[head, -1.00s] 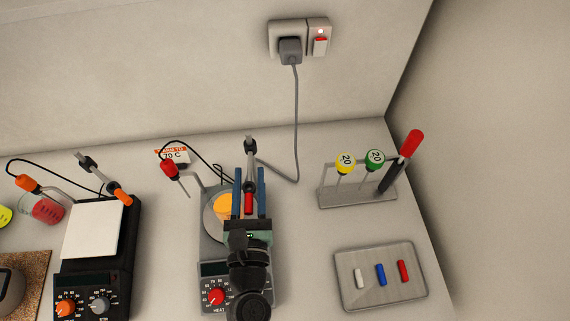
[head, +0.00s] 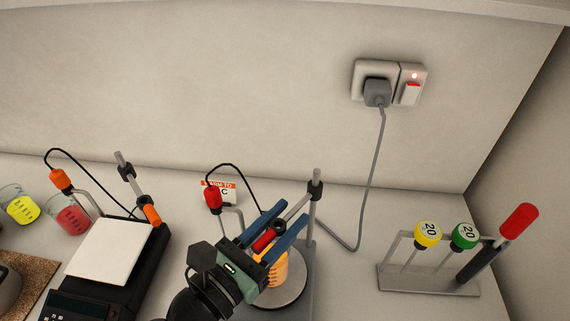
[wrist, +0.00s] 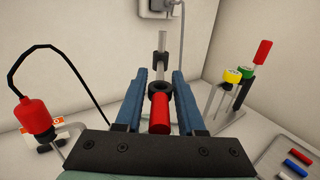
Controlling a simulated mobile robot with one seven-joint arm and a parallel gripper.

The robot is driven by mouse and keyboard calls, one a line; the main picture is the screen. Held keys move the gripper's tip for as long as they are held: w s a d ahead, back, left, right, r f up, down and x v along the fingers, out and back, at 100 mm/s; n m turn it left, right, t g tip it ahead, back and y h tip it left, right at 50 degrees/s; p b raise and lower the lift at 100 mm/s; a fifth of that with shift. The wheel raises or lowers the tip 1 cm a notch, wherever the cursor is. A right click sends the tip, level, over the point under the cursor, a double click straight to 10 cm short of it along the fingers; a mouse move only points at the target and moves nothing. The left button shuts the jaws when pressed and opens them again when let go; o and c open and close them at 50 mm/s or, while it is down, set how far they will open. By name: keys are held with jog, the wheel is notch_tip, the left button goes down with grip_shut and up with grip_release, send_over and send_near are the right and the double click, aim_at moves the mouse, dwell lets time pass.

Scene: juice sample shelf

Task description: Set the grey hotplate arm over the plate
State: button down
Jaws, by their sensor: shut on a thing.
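The grey hotplate's round plate (head: 292,292) carries a beaker of orange liquid (head: 276,268), partly hidden by my gripper. The hotplate's upright post (head: 312,218) stands behind it. Its grey arm (head: 297,207) runs from the post toward the front left and ends in a black ring and a red grip (head: 263,240). My gripper (head: 291,216) is shut on the arm, with one blue finger on each side of the red grip, above the beaker's back left side. The red grip also shows between the fingers in the wrist view (wrist: 159,115).
A red-capped probe (head: 213,197) on a holder stands left of the plate, its black cable looping behind. A black hotplate with a white top (head: 110,250) is further left. A rack (head: 430,279) with yellow and green dials stands right. The wall socket (head: 377,88) holds a grey plug.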

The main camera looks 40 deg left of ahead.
jog(key=shift+a, duration=0.1)
dwell(0.3)
jog(key=c, duration=0.8)
grip_release()
jog(key=shift+s, duration=0.1)
jog(key=shift+s+f+b, duration=0.1)
jog(key=shift+s+b, duration=0.15)
jog(key=shift+b, duration=0.25)
jog(key=s+b, duration=0.6)
jog(key=s, duration=0.6)
jog(key=shift+s+b, duration=0.2)
jog(key=shift+b, duration=0.15)
